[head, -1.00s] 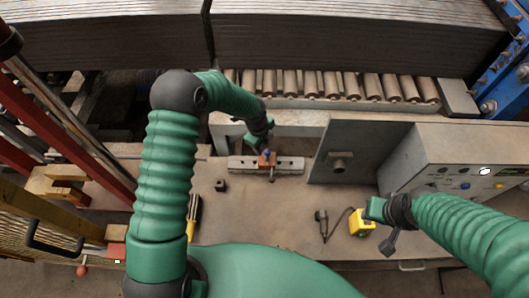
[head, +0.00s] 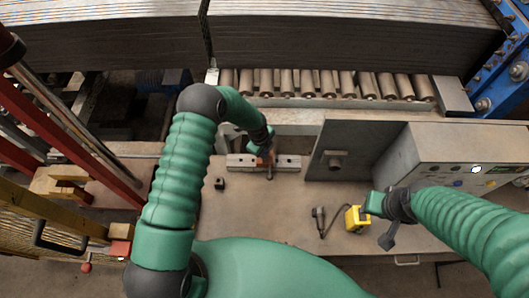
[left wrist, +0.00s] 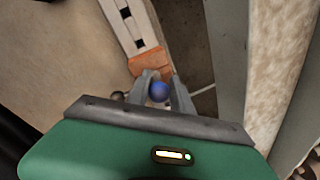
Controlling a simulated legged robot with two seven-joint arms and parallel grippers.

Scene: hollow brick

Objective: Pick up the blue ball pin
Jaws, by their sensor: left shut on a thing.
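The blue ball pin (left wrist: 159,92) shows as a round blue head between the two grey fingers of my left gripper (left wrist: 160,88) in the left wrist view. The fingers are shut on it. In the head view my left gripper (head: 266,146) is over an orange block (head: 264,161) on a pale slotted bar (head: 287,162), and the ball is hidden there. Whether the pin's lower part is still in the block cannot be told. My right gripper (head: 374,204) is at the right, beside a yellow box; its fingers are unclear.
An upright grey plate (head: 323,150) and a control box (head: 445,155) stand right of the bar. A small black block (head: 219,184), a dark corded tool (head: 319,218) and the yellow box (head: 356,219) are on the table. Rollers (head: 330,83) lie behind. The middle table is clear.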

